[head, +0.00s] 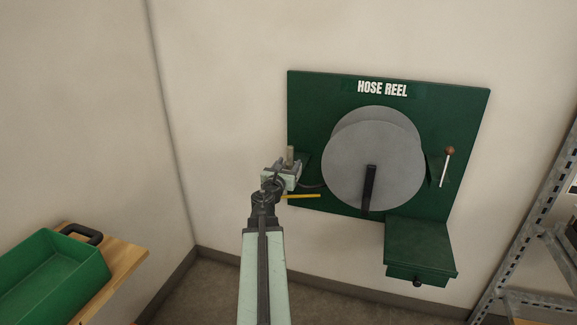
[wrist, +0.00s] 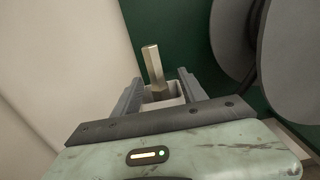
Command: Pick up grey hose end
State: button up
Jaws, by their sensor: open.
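The grey hose end (wrist: 152,64) is a short, pale, faceted piece standing upright in the wrist view. Its lower part sits in a light square-edged holder (wrist: 176,102). My gripper (wrist: 158,80) is open, with one finger on each side of the hose end and visible gaps between. In the head view the hose end (head: 290,154) rises just beyond my gripper (head: 284,170), at the left side of the green hose reel board (head: 310,95). My gripper hides the holder's lower part there.
The large grey reel disc (head: 350,150) is close on the right, with a dark handle (head: 369,188). A yellow rod (head: 302,196) juts below my gripper. A green box (head: 420,245) is lower right. A green tray (head: 50,275) and metal shelving (head: 520,230) flank the area.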

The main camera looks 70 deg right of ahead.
aim_at(293, 155)
jog(key=d, duration=0.5)
jog(key=w+d, duration=0.1)
jog(key=d, duration=0.1)
jog(key=shift+d, duration=0.15)
grip_shut()
